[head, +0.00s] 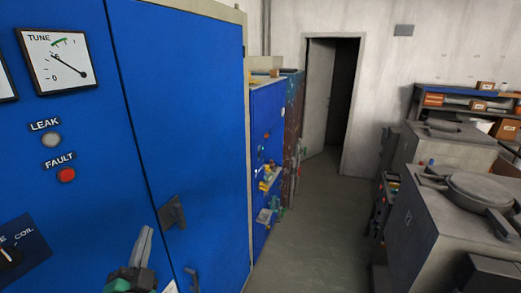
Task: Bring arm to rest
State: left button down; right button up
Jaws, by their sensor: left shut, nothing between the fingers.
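My left gripper (143,246) shows at the bottom of the head view, in front of the large blue cabinet (185,110). Its two grey fingers point up and lie together, with nothing between them. The green part of the hand is cut off by the lower edge. The fingertips are left of a dark cabinet handle (173,212); a gap shows between them in the picture. My right gripper is not in view.
The cabinet front has a TUNE gauge (57,60), a LEAK lamp (51,139), a red FAULT lamp (66,175) and a COIL knob (10,255). Grey machines (465,215) stand at right. A floor aisle (318,215) leads to an open doorway (342,100).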

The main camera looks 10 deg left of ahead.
pick_arm(q)
jog(key=s+d+r+n+t+p, duration=0.1)
jog(key=d+r+t, duration=0.1)
jog(key=r, duration=0.6)
jog(key=s+d+r+n+t+p, duration=0.1)
jog(key=d+r, duration=0.2)
jog(key=r, duration=0.5)
jog(key=s+d+r+n+t+h, duration=0.2)
jog(key=s+d+r+h, duration=0.2)
jog(key=s+r, duration=0.3)
jog(key=s+d+r+n+t+h, duration=0.2)
jog(key=s+r, duration=0.5)
jog(key=r, duration=0.4)
jog(key=shift+d+r+t+h+p, duration=0.2)
jog(key=shift+d+t+h+p, duration=0.2)
jog(key=shift+d+t+h, duration=0.65)
jog(key=shift+a+g, duration=0.15)
jog(key=shift+g, duration=0.1)
